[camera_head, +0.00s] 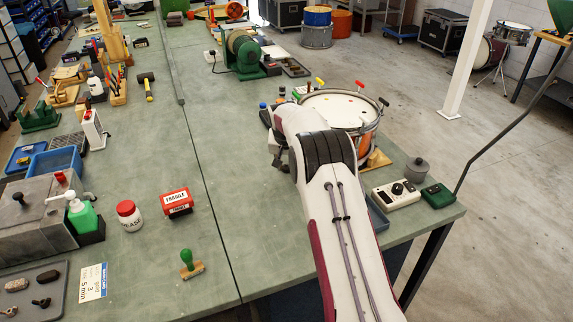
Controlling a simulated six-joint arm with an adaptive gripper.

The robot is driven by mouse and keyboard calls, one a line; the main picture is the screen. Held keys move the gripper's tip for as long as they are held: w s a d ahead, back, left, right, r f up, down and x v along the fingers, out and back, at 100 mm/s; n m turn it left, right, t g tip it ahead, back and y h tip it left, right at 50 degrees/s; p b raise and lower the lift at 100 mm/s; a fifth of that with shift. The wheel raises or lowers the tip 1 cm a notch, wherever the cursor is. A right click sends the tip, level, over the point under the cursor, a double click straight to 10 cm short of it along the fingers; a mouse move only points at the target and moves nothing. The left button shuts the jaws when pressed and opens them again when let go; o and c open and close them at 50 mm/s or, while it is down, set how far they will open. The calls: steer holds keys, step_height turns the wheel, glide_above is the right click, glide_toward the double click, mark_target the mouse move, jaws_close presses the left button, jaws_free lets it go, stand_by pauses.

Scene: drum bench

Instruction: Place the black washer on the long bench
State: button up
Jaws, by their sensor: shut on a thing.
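The long green bench top (150,160) runs from the front to the back of the view, with a dark lengthwise seam. My gripper (278,160) is at the end of my white arm, over the bench just left of the drum. It is mostly hidden by the arm and only a dark part of it shows. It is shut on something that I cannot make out. I cannot pick out the black washer in this view.
A drum (343,108) stands right beside my arm. A red box (178,203), a white jar (130,215) and a green-handled stamp (191,263) stand front left. A green grinder (243,55) stands farther back. Bare bench lies between the red box and my gripper.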

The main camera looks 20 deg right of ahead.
steer(key=shift+f, duration=0.15)
steer(key=o, duration=0.7)
steer(key=v, duration=1.2)
steer(key=shift+r, duration=0.25)
stand_by(0.7)
